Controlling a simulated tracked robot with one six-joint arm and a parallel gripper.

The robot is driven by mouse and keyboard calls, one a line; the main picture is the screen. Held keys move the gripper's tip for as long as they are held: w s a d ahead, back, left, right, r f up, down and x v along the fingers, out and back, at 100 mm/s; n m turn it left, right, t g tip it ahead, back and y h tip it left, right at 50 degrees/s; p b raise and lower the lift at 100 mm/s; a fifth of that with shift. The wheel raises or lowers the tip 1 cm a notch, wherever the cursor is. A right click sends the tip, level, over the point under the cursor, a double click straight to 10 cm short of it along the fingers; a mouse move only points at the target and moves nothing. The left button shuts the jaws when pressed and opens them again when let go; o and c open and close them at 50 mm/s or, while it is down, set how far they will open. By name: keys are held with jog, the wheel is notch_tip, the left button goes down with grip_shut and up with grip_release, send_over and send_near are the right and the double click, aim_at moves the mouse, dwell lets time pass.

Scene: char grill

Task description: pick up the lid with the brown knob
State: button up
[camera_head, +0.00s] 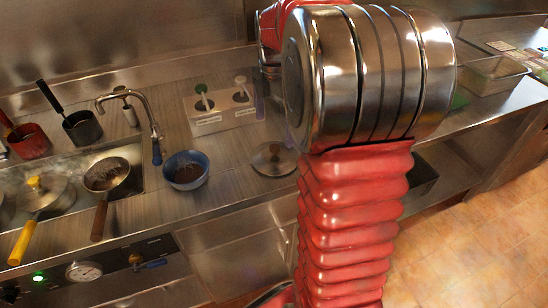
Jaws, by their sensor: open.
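The lid with the brown knob (262,163) lies on the steel counter, right of a blue bowl (187,176). It is round and grey metal, with the knob upright at its middle. My large arm joint stands just right of it in the picture. My gripper does not show; the upper arm runs behind this joint and out of the top of the picture. Another lid, with a yellow knob (35,183), sits on a yellow-handled pan at the left.
A strainer with a brown handle (107,175), a tap (150,115), a red pot (30,141) and a black pot (82,128) are at the left. A white pump holder (222,112) stands behind the lid. A clear tray (492,72) is at the right.

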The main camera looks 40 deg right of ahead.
aim_at(274, 147)
jog(key=shift+f, duration=2.4)
jog(key=shift+f, duration=0.1)
jog(key=shift+a+f, duration=0.1)
jog(key=shift+f, duration=2.35)
jog(key=shift+c, duration=0.5)
